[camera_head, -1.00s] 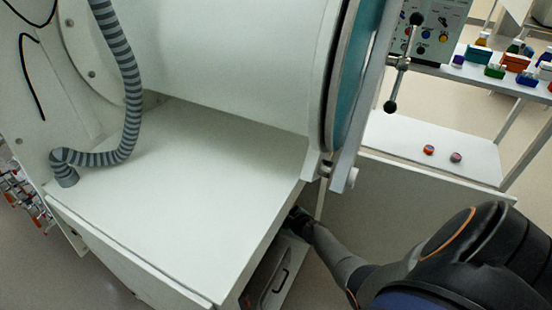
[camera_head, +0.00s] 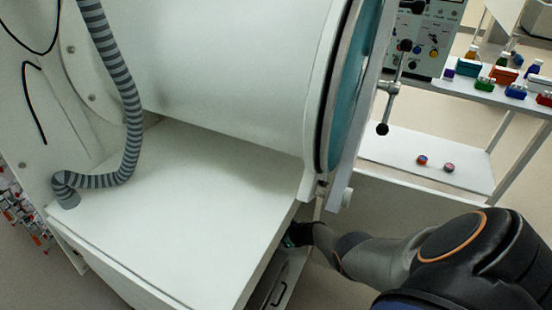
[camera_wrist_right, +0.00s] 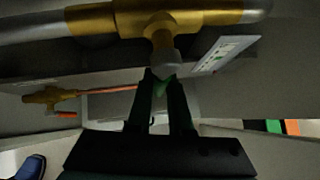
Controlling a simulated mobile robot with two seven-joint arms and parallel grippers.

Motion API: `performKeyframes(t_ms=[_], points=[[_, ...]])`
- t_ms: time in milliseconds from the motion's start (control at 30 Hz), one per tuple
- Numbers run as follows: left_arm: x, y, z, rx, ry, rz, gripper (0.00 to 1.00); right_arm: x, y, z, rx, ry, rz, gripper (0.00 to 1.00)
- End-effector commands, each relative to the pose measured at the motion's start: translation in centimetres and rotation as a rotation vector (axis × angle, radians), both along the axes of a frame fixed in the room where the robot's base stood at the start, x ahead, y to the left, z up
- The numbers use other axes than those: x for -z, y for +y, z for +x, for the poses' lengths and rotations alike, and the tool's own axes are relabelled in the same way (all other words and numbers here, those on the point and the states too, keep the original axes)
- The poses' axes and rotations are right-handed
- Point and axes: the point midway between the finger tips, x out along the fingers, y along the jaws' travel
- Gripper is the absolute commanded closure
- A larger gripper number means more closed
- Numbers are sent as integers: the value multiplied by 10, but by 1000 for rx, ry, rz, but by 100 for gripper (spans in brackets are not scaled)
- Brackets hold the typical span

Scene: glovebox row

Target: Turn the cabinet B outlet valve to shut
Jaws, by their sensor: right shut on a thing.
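In the right wrist view a brass valve (camera_wrist_right: 160,22) sits on a grey pipe, with its stem pointing down toward my gripper. My right gripper (camera_wrist_right: 162,82) is shut on a green valve handle (camera_wrist_right: 161,89), seen as a small patch between its dark fingers; the fingers hide most of the handle, so its angle is unclear. In the head view my right gripper (camera_head: 297,234) reaches under the front edge of the white cabinet, and the valve is hidden there. My left gripper is not in view.
A second brass valve (camera_wrist_right: 42,97) with an orange-red handle lies left in the wrist view. A white label (camera_wrist_right: 228,52), unreadable, is beside the gripped valve. In the head view a ribbed hose (camera_head: 122,90) stands on the cabinet ledge (camera_head: 190,200), and a shelf (camera_head: 440,160) is at right.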

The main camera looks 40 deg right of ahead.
Motion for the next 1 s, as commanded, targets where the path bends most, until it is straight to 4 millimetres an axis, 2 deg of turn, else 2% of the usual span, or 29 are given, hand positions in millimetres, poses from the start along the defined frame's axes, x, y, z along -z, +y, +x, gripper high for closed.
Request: performKeyframes(t_ms=[433, 467, 700, 1000], points=[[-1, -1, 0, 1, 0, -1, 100, 0, 2, -1, 1, 5, 14, 100], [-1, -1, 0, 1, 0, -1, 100, 0, 2, -1, 1, 5, 14, 78], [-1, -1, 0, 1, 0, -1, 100, 0, 1, -1, 1, 4, 11, 52], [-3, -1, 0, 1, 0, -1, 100, -2, 1, -2, 1, 4, 10, 52]])
